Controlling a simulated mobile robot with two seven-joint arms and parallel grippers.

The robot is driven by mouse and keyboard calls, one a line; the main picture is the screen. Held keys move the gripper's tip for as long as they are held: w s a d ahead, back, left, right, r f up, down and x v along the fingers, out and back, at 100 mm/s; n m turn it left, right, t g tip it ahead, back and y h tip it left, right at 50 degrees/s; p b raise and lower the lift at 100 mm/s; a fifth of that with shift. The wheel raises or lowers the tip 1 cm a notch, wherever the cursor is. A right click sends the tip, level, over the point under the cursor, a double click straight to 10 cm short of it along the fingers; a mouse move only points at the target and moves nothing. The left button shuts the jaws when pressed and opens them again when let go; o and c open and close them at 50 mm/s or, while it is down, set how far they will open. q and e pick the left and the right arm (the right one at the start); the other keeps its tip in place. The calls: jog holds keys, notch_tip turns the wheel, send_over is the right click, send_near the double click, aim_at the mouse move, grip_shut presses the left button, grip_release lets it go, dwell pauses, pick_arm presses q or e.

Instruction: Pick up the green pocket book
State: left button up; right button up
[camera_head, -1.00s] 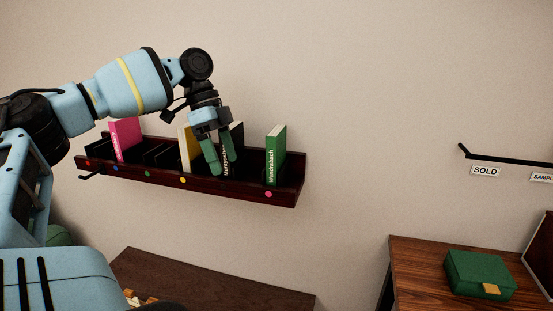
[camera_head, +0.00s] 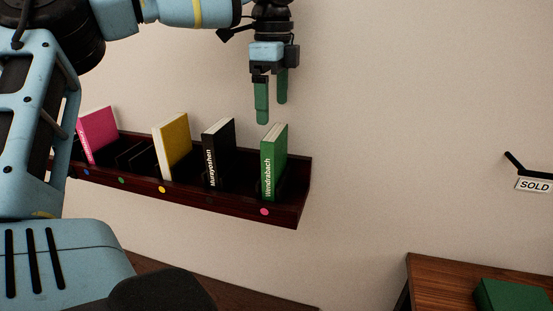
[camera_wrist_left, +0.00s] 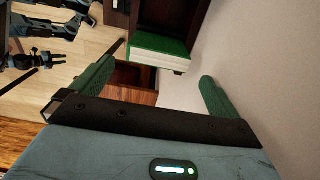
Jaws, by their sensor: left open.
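The green pocket book (camera_head: 273,163), with "Wendrabach" on its spine, stands upright at the right end of a dark wooden wall rack (camera_head: 235,209). My left gripper (camera_head: 271,100) is open and empty, fingers pointing down, just above the book's top edge and apart from it. In the left wrist view the green book (camera_wrist_left: 160,47) shows its cover edge and white pages beyond and between the two green fingertips (camera_wrist_left: 155,80).
A black book (camera_head: 218,153), a yellow book (camera_head: 172,146) and a pink book (camera_head: 98,135) stand in the same rack to the left. A wooden table (camera_head: 430,278) with a green box (camera_head: 512,296) is at lower right.

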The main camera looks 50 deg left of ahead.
aim_at(273, 133)
pick_arm(q)
jog(key=shift+s+d, duration=0.15)
jog(key=shift+s, duration=0.1)
notch_tip(273, 133, down, 6)
jog(key=shift+r, duration=0.1)
jog(key=shift+f, duration=0.55)
jog(key=f, duration=0.3)
jog(key=f+p, duration=0.1)
jog(key=shift+w+f, duration=0.25)
jog(key=shift+f, duration=0.2)
jog(key=c, duration=0.7)
jog(key=shift+c, duration=0.8)
pick_arm(e)
jog(key=shift+s+d+r, duration=0.2)
jog(key=shift+r, duration=0.25)
